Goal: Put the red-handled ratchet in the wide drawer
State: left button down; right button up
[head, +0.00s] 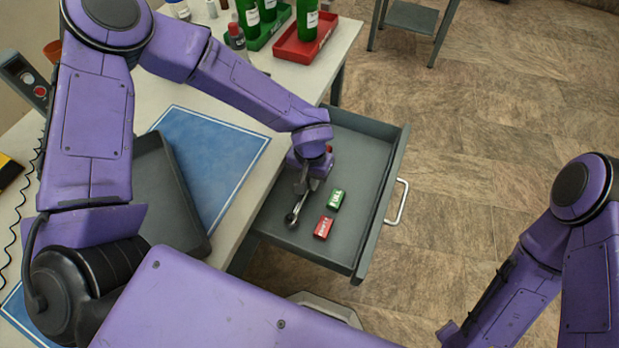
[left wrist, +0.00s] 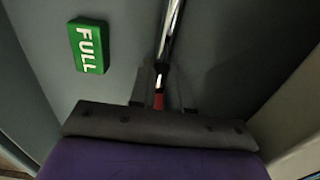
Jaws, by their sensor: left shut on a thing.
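The wide drawer (head: 372,226) is pulled open from the bench, and its grey floor also shows in the left wrist view (left wrist: 125,80). My left gripper (head: 306,186) is inside the drawer's outline, pointing down and shut on the red-handled ratchet. The ratchet (head: 293,218) has its round metal head toward the lower left. A bit of red handle shows at the jaws in the left wrist view, with the chrome shaft (left wrist: 171,30) running away from them. I cannot tell whether the ratchet touches the drawer floor. My right arm shows at the right; its gripper is out of view.
A green FULL tag (head: 337,199) and a red tag (head: 323,228) lie in the drawer beside the ratchet. A blue mat (head: 215,150) and a dark tray (head: 160,165) are on the bench. Red (head: 303,47) and green trays with bottles stand farther back.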

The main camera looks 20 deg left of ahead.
pick_arm(q)
jog(key=shift+s, duration=0.1)
jog(key=c, duration=1.1)
grip_release()
notch_tip(320, 180, up, 12)
jog(key=shift+r+p, duration=0.1)
jog(key=shift+p, duration=0.75)
